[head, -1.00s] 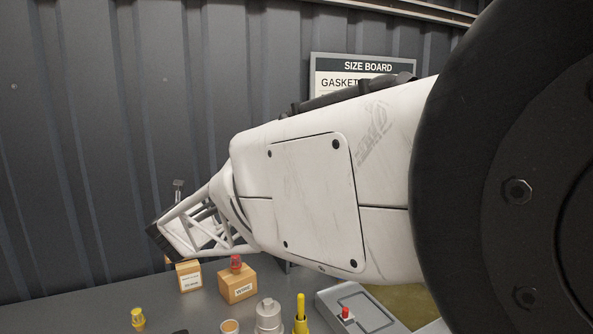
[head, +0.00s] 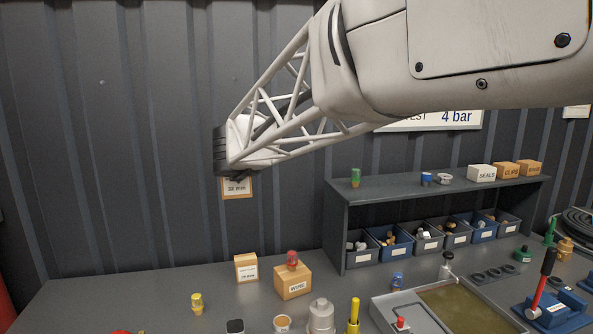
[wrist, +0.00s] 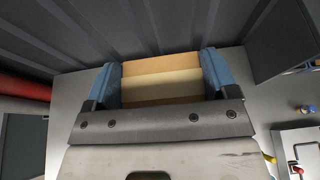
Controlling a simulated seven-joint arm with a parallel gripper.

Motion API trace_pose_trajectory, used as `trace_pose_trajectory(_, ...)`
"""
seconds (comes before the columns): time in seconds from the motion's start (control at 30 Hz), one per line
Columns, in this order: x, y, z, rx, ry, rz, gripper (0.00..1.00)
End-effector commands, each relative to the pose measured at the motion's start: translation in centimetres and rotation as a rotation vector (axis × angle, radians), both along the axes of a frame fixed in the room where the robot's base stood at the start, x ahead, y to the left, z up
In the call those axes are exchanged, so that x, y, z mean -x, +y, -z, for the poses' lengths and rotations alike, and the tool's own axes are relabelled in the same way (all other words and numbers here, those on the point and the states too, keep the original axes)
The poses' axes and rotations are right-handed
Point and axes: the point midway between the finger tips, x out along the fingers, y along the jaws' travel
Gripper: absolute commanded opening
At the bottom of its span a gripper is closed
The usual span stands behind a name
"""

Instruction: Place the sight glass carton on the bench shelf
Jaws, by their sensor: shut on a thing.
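My gripper (head: 236,176) is at the left in the head view, high above the bench top and left of the bench shelf. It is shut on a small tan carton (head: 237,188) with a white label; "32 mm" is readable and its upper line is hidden. In the wrist view the carton (wrist: 160,83) sits between the two blue fingers of my gripper (wrist: 160,76). The bench shelf (head: 395,187) is a grey raised deck at the right. A second carton (head: 246,268), with a white label that seems to read "20 mm", stands on the bench.
The shelf top carries a green-topped item (head: 355,177), a blue fitting (head: 426,179), a SEALS box (head: 482,173) and others; its left part has a bare stretch. Parts bins (head: 397,243) fill the space below. A WIRE box (head: 293,285) with a red item stands on the bench.

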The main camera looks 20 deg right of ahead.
Motion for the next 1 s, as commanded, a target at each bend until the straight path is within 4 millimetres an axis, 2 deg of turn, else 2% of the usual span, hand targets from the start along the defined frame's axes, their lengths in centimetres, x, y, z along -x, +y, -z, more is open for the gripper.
trace_pose_trajectory(0.4, 0.0, 0.0, -2.6, -0.002, 0.0, 0.001, 0.52)
trace_pose_trajectory(0.77, -1.0, -3.5, -2.6, -0.001, 0.0, 0.06, 0.52)
trace_pose_trajectory(1.0, -1.8, -7.1, -2.6, 0.0, 0.002, 0.12, 0.52)
